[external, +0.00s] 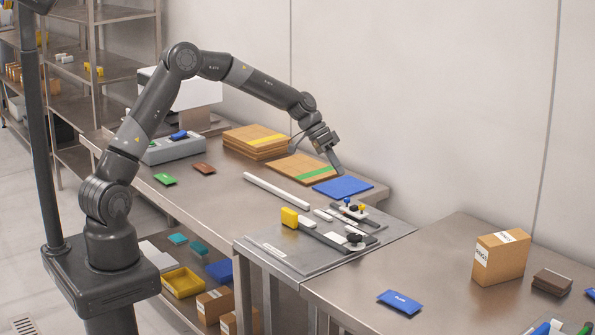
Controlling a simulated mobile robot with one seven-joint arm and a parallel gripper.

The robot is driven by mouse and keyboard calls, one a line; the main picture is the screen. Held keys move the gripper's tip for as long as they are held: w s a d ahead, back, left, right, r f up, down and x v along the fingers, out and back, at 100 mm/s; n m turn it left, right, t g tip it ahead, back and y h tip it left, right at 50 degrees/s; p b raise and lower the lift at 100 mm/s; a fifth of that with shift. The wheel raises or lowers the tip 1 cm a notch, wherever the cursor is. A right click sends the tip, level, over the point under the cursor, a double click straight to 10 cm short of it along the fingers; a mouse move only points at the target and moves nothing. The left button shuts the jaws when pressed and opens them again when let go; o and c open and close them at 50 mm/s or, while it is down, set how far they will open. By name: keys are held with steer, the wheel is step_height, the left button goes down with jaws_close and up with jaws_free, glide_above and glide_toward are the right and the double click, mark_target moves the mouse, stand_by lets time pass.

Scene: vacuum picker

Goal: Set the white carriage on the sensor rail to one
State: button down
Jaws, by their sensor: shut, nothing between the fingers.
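A dark rail fixture (325,238) lies on a grey metal plate at the near end of the table. On it are a white piece with a black knob (355,241) and another white piece with small blue, black and yellow parts (350,209). Which of these is the white carriage, and any scale marks, are too small to tell. A yellow block (289,217) stands at the rail's left end. My gripper (339,173) is shut and empty, pointing down near the green-striped cardboard and the blue mat, behind the fixture and apart from it.
A long white bar (276,191) lies left of the fixture. The blue mat (343,187) and flat cardboard (290,172) lie behind it. A cardboard box (501,256) and a blue packet (400,302) sit on the right table. The metal plate's front area (285,262) is mostly clear.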

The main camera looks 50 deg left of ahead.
steer(key=x, duration=1)
steer(key=d, duration=0.5)
steer(key=shift+s+d, duration=0.1)
steer(key=shift+d, duration=0.3)
steer(key=shift+r, duration=0.1)
steer(key=v, duration=1)
steer(key=shift+a, duration=0.15)
